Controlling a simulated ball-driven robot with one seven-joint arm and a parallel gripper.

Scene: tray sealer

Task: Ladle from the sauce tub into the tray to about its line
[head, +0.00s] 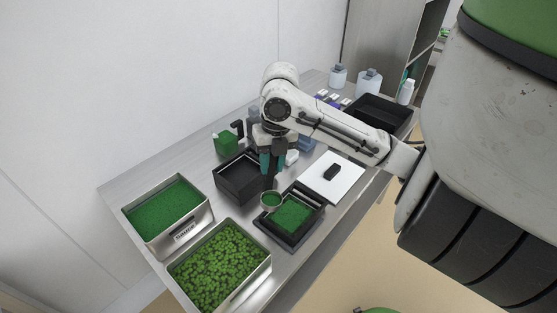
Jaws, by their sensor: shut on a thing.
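My gripper (272,165) points down over the middle of the steel table and is shut on the upright dark handle of a ladle. The ladle's small round bowl (271,200) holds green sauce and hangs at the left edge of the tray. The black tray (317,209) sits in a dark frame and has green contents over its floor; its line cannot be made out. The sauce tub (207,216), a steel tub of smooth green sauce with a label on its front, stands at the left, apart from the ladle.
A second steel tub (266,268) with lumpy green pieces stands at the front. An empty black box (226,174) stands behind the ladle. A white board (347,184) with a black block lies right of the tray. Bottles (369,82) and a black bin (385,108) are at the back.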

